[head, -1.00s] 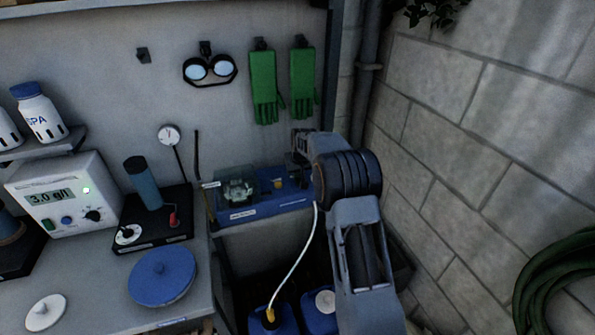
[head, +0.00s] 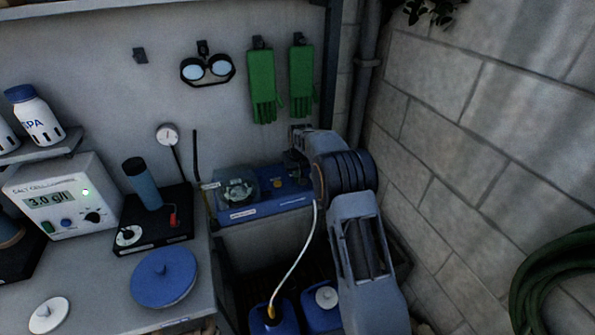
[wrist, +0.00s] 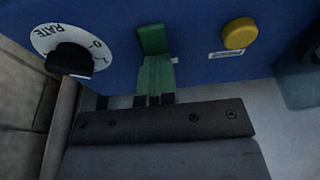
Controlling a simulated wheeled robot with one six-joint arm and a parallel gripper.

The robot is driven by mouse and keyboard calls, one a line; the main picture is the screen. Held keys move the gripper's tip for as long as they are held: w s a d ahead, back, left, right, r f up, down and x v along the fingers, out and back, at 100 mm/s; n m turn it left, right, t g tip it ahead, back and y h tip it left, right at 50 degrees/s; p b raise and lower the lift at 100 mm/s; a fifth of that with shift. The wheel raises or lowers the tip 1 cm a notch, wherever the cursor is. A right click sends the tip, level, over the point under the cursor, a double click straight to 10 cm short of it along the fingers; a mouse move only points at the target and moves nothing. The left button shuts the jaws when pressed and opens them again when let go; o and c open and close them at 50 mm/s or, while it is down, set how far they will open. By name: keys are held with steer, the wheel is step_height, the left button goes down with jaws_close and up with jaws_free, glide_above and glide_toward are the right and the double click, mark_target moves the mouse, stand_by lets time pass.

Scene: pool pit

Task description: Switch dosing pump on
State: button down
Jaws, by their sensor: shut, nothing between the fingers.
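The dosing pump (head: 240,213) is a blue box with a clear cover at its left end, low against the back wall. Its blue front fills the top of the wrist view (wrist: 205,25), where a green switch (wrist: 152,40), a yellow button (wrist: 239,33) and a RATE dial with a black knob (wrist: 70,59) show. My gripper (wrist: 156,66) is shut and empty, its fingertips right at the green switch's lower edge in that view; I cannot tell whether they touch. In the head view my gripper (head: 298,168) is at the pump's right end, and my arm hides the switch and dial.
A white tube (head: 295,262) runs from the pump to a blue canister (head: 272,320) below. The brick wall (head: 470,150) stands close on the right. A bench (head: 95,305) with a salt-cell control box (head: 65,195) is on the left. Green gloves (head: 262,85) hang above.

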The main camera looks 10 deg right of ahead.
steer(key=shift+s+f, duration=0.4)
steer(key=shift+s, duration=0.2)
steer(key=shift+d+r, duration=0.1)
steer(key=shift+r, duration=0.5)
steer(key=s+v, duration=0.1)
steer(key=v, duration=1.2)
steer(key=shift+b, duration=0.6)
steer(key=shift+w+r+t+b, duration=0.3)
steer(key=shift+r+t+b, duration=0.1)
steer(key=shift+t+b, duration=0.35)
